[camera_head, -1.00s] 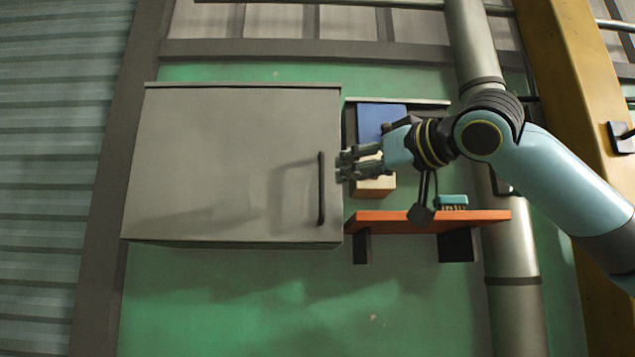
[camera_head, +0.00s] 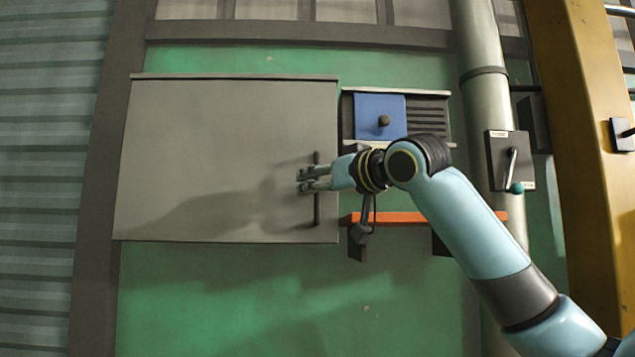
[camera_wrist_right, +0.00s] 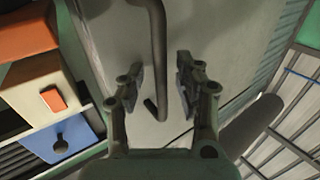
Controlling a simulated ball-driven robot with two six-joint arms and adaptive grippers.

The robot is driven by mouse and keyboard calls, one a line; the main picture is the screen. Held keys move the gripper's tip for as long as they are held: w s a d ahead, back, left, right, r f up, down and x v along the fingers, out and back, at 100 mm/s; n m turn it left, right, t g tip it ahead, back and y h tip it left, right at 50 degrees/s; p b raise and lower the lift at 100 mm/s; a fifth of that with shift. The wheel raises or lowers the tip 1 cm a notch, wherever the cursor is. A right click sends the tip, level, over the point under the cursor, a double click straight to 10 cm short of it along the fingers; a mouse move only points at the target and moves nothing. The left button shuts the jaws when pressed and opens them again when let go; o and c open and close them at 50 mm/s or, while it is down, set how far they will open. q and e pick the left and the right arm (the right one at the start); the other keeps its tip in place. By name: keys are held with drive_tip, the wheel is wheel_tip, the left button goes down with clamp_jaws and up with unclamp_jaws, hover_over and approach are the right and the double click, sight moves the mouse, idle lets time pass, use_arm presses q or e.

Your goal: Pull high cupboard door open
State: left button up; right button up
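The high cupboard door (camera_head: 215,150) is a flat grey panel on the green wall, and it looks shut. Its dark vertical bar handle (camera_head: 317,212) is near the right edge. My right gripper (camera_head: 302,181) is at the middle of the handle in the head view and hides part of it. In the right wrist view the handle (camera_wrist_right: 159,60) runs down between the two fingers of the open gripper (camera_wrist_right: 158,88), with gaps on both sides. My left gripper is not in view.
Right of the cupboard are a blue panel with a knob (camera_head: 372,108), an orange shelf (camera_head: 400,218) and a grey pipe (camera_head: 486,100) with a lever box (camera_head: 497,165). A yellow beam (camera_head: 575,120) stands far right. The wall below the cupboard is clear.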

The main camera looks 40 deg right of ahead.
clamp_jaws()
drive_tip(key=shift+a, duration=0.15)
idle(0.4)
